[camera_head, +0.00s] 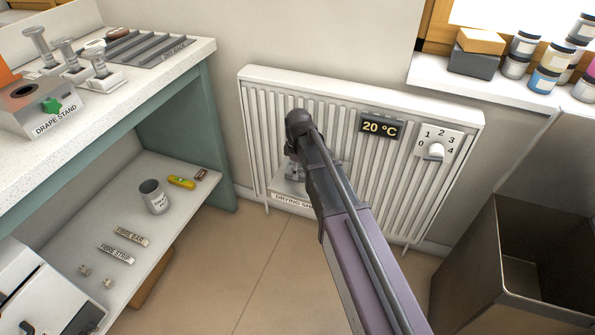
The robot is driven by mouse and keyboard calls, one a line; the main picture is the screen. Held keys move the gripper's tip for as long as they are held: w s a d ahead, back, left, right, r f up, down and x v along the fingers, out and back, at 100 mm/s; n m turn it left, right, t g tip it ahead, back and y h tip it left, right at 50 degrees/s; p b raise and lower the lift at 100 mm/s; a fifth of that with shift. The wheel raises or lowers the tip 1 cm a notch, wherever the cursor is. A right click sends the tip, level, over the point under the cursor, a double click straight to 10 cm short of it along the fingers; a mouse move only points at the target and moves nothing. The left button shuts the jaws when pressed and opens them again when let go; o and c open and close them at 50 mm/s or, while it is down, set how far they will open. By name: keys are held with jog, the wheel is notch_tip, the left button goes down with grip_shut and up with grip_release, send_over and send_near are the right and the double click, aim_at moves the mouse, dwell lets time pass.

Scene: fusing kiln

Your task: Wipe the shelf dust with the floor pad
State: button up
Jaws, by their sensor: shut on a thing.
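The drying shelf (286,201) is a small pale ledge low on the front of the white radiator, with its label partly covered by my arm. My arm reaches across the middle of the view, its wrist in front of the radiator above this shelf. My gripper (294,171) is mostly hidden behind the arm; only a small grey part seems to show low over the shelf. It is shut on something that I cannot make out. I cannot pick out the pad or dust on the shelf.
The radiator (258,120) carries a 20 °C display (380,127) and a dial (436,151). A workbench (190,62) with a lower shelf (190,215) holding a cup (153,197) stands left. An open bin (470,265) stands right. Tan floor between them is clear.

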jog(key=shift+w+d, duration=0.2)
jog(key=shift+d, duration=0.05)
jog(key=shift+s+d, duration=0.35)
jog(key=shift+d, duration=0.45)
jog(key=shift+s+d, duration=0.3)
jog(key=shift+d, duration=0.45)
jog(key=shift+d, duration=0.1)
jog(key=shift+s+d+f, duration=0.1)
jog(key=shift+s+d, duration=0.25)
jog(key=shift+d, duration=0.5)
jog(key=shift+s+d+f, duration=0.1)
jog(key=shift+s+d, duration=0.25)
jog(key=shift+d, duration=0.45)
jog(key=shift+d, duration=0.1)
jog(key=shift+s+d+r, duration=0.1)
jog(key=shift+s+d, duration=0.2)
jog(key=shift+d, duration=0.5)
jog(key=shift+s+d+r, duration=0.1)
jog(key=shift+s+d, duration=0.15)
jog(key=shift+d, duration=0.55)
jog(key=shift+r+p, duration=2.95)
jog(key=shift+p, duration=0.1)
